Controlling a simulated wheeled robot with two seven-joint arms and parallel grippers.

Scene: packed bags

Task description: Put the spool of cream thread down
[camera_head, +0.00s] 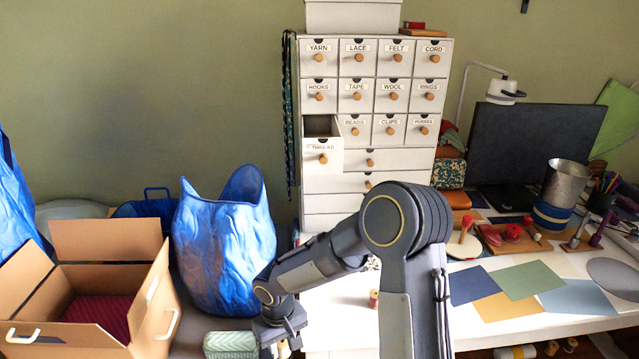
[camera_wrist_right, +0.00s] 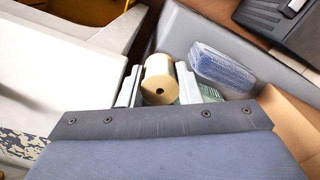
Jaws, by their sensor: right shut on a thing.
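The spool of cream thread (camera_wrist_right: 158,80) is between the two pale fingers of my right gripper (camera_wrist_right: 159,88) in the right wrist view. The gripper is shut on it, with the spool's end and its dark centre hole facing the camera. In the head view my right gripper (camera_head: 281,330) points down at the bottom edge, between the blue bag and the white table; I cannot make out the spool clearly there. The thread drawer (camera_head: 323,157) of the cabinet stands pulled out. My left gripper is not in view.
A green patterned item (camera_head: 231,345) lies left of my right gripper. An open cardboard box (camera_head: 105,222) and a blue bag (camera_head: 224,245) stand at the left. A small reddish spool (camera_head: 374,299) stands on the white table (camera_head: 335,315), with some bare surface around it.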

